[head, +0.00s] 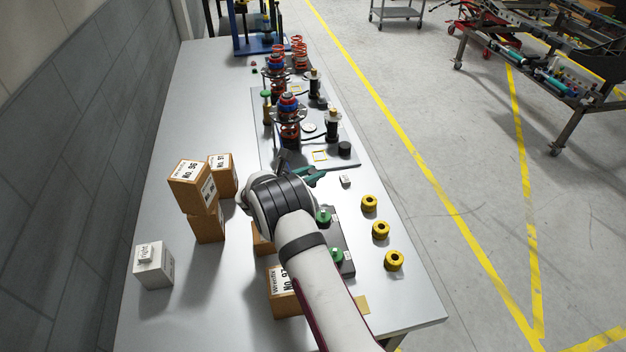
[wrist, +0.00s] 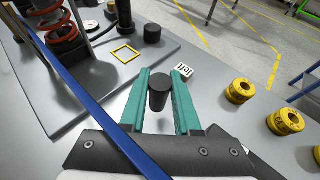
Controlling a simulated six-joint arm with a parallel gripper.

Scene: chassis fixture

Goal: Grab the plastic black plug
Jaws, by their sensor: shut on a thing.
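My gripper (wrist: 158,98) has teal fingers, shut on a black plug (wrist: 158,90), a short dark cylinder seen between the fingertips in the wrist view. In the head view my gripper (head: 308,175) is beside the near edge of the grey plate; the held plug cannot be made out there. Another black cylinder (wrist: 152,33) stands on the plate ahead of the fingers, next to a yellow square outline (wrist: 126,53). In the head view they are the cylinder (head: 345,148) and the outline (head: 320,155).
A small white block (wrist: 184,70) marked "left" is just beyond the right finger. Yellow rings (head: 380,230) stand along the table's right side. Cardboard boxes (head: 192,185) and a white "right" box (head: 153,266) are at left. Spring assemblies (head: 289,120) rise from the plate.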

